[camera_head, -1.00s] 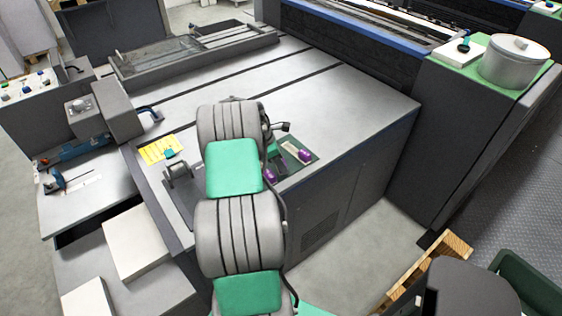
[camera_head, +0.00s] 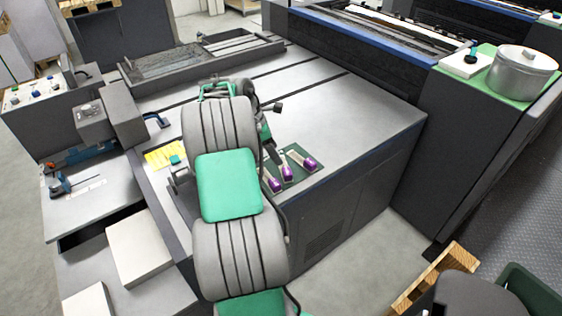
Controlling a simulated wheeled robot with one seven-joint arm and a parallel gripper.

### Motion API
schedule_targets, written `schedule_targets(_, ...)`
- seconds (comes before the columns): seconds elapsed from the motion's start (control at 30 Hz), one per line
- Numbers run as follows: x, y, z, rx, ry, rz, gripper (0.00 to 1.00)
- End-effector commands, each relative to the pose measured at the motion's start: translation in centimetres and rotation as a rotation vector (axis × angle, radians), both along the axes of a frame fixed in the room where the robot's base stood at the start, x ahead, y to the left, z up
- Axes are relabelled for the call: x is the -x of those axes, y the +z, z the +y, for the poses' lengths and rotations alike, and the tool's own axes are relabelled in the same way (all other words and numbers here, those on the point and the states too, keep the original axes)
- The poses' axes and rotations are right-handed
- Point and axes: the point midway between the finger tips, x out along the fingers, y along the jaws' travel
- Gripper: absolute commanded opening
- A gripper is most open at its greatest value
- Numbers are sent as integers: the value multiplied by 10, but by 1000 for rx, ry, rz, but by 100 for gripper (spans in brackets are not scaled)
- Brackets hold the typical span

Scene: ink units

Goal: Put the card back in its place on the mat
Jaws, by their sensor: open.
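The dark green mat (camera_head: 298,179) lies near the front edge of the grey machine top. Three pale flat pieces with purple ends rest on it: one at the right (camera_head: 309,163), one in the middle (camera_head: 287,172) and one at the left (camera_head: 274,184), partly hidden by my arm. I cannot tell which is the task's card. My gripper (camera_head: 276,158) is open, at the mat's far left edge near the middle piece; its fingertips are small and partly hidden. It appears empty.
A yellow sheet (camera_head: 160,158) with a small teal thing lies left of my arm. A long tray (camera_head: 165,65) stands at the back. A metal pot (camera_head: 522,75) stands on a green top at right. The machine top right of the mat is clear.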

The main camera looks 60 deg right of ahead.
Motion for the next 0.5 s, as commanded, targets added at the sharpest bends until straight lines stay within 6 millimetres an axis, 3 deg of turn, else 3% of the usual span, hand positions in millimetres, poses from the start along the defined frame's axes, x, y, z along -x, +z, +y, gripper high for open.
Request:
schedule_targets(0.17,-4,11,4,0,-1,-2,62)
schedule_targets(0.27,-23,24,21,24,-14,-40,62)
schedule_targets(0.37,-70,54,77,73,-63,-160,62)
schedule_targets(0.47,-113,86,173,89,-156,-340,62)
schedule_targets(0.5,-122,95,216,75,-203,-412,62)
